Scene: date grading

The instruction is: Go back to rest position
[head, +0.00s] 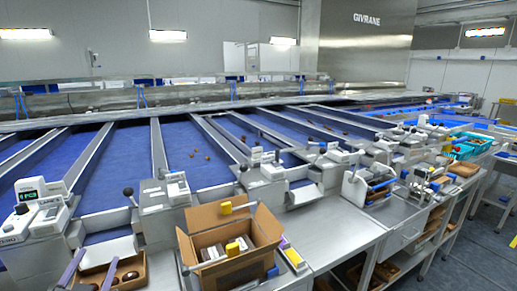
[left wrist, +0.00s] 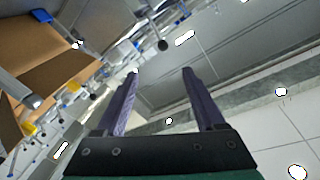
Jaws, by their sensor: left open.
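My left gripper (head: 97,258) shows at the bottom left of the head view, its two purple fingers apart. In the left wrist view the fingers (left wrist: 160,85) are also spread, with nothing between them. In the head view the gripper is over or in front of a shallow cardboard tray (head: 142,262) with dark round items in it; I cannot tell how far above it is. My right gripper does not show.
An open cardboard box (head: 205,217) with packs inside stands on the steel bench, right of my left gripper. White sorting units (head: 165,192) with black knobs line the bench. Blue conveyor lanes (head: 190,150) run behind, with a few dates. Free floor (head: 478,262) shows at right.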

